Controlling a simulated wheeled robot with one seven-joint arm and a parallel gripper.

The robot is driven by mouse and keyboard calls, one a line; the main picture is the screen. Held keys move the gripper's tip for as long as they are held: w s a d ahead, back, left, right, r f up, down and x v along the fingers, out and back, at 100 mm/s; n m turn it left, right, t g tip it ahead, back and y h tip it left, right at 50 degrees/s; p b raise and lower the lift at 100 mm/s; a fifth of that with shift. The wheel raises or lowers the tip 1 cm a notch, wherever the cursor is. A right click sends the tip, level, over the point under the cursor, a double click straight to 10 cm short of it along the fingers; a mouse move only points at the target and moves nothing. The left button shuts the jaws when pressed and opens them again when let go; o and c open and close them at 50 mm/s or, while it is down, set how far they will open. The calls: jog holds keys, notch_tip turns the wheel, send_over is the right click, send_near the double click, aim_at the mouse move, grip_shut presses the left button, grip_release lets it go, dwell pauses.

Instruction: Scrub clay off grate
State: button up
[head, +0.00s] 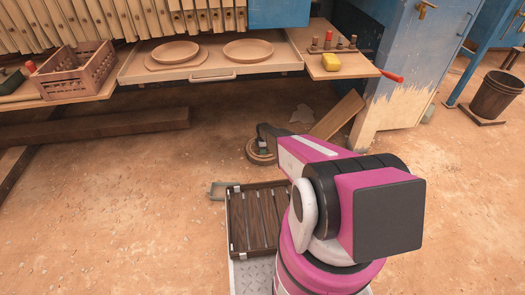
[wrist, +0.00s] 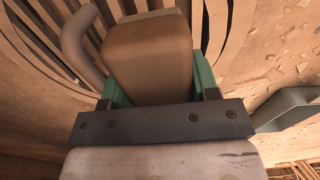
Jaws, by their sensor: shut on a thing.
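The round grate (head: 262,160) is on the dirt floor ahead of my base in the head view. Its dark curved slots, with tan clay-coloured surface around them, show in the wrist view (wrist: 235,35). My gripper (head: 266,146) is over the grate, partly hidden by my arm. In the wrist view its green fingers (wrist: 155,75) are shut on a brown block (wrist: 148,48), which looks like a scrubbing brush. The block is over the slots; its underside is hidden, so I cannot tell whether it touches the grate.
A grey-green pan-like thing (head: 217,190) lies left of my slatted deck (head: 255,222). A plank (head: 338,115) leans right of the grate. Behind are a drawer with round plates (head: 175,52), a crate (head: 75,72), and a shelf with a yellow sponge (head: 331,62).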

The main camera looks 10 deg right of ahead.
jog(key=r, duration=0.1)
jog(key=w+r, duration=0.1)
jog(key=r, duration=0.1)
jog(key=shift+w+a+r, duration=0.1)
jog(key=shift+w+r, duration=0.2)
jog(key=shift+r, duration=0.1)
jog(key=shift+s+r, duration=0.2)
jog(key=shift+r, duration=0.6)
jog(key=shift+s, duration=0.1)
jog(key=shift+s+r, duration=0.15)
jog(key=shift+r, duration=1.35)
